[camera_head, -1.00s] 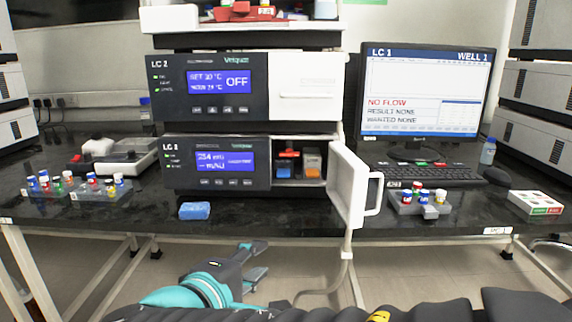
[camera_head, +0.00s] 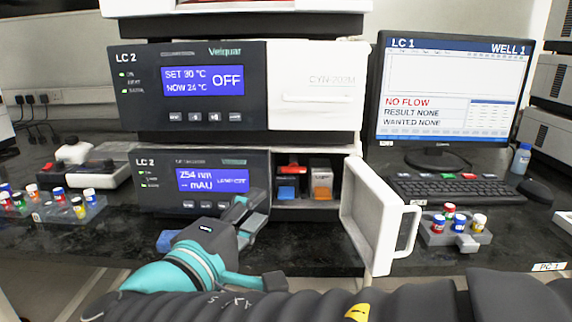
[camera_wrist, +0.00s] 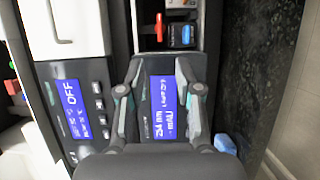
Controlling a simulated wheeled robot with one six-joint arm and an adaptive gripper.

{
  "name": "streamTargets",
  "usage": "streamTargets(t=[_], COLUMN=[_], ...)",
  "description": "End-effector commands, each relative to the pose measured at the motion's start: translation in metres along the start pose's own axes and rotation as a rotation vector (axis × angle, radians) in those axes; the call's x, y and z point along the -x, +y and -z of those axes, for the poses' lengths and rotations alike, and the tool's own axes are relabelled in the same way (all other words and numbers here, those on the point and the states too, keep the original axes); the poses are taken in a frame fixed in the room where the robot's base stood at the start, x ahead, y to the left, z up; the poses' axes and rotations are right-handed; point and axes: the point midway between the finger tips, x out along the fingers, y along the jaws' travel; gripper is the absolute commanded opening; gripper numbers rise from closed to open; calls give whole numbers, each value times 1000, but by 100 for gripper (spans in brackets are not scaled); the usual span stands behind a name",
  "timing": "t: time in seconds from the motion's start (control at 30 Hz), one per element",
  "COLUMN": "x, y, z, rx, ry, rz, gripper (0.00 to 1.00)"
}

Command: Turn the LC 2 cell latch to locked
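The lower LC 2 unit (camera_head: 160,185) has its compartment open. Inside, a red latch-like lever (camera_head: 290,169) sits above a blue-fronted block (camera_head: 286,192). In the wrist view the red lever (camera_wrist: 155,29) and blue block (camera_wrist: 181,35) lie beyond the fingertips. Whether the latch is locked is too small to tell. My gripper (camera_head: 252,208) is in front of the lower unit's panel, left of the compartment. Its fingers are spread and empty; in the wrist view the gripper (camera_wrist: 160,68) frames the 254 nm display (camera_wrist: 163,107).
A white door (camera_head: 372,215) stands swung open right of the compartment. An orange-fronted block (camera_head: 321,188) is beside the blue one. A blue sponge-like block (camera_head: 166,241) lies below the panel. Vial racks (camera_head: 455,236) stand right and left (camera_head: 70,213). A monitor (camera_head: 450,90) and keyboard (camera_head: 455,189) are right.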

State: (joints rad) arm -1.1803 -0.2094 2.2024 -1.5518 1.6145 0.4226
Motion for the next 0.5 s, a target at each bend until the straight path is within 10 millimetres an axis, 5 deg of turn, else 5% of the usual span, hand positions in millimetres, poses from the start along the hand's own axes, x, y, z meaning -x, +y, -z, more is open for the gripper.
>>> streamTargets(t=[0.27,0.5], x=[-14,-48], y=[1,0], z=[2,4], rx=[0,0], ry=[9,11], rz=[0,1], gripper=[34,34])
